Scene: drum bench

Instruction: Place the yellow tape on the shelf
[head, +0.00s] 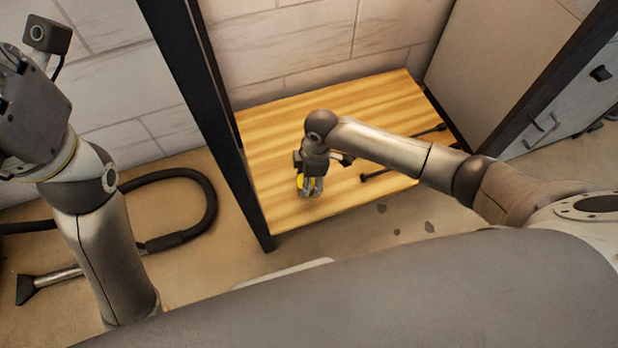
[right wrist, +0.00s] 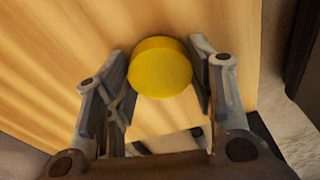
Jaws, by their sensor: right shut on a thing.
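The yellow tape (right wrist: 160,68) is a round yellow disc between the two fingers of my right gripper (right wrist: 165,85) in the right wrist view. The fingers are shut on its sides. In the head view, my right gripper (head: 311,187) points down over the wooden shelf (head: 275,135), and only a sliver of the tape (head: 300,182) shows beside the fingers. I cannot tell whether the tape touches the shelf board. My left arm is raised at the left edge of the head view, and its gripper fingers are not visible.
A dark upright post (head: 215,110) stands at the shelf's left front. Black tools (head: 375,175) lie on the right part of the board. A vacuum hose (head: 205,190) with a nozzle (head: 40,285) lies on the floor at left. The board's back left is clear.

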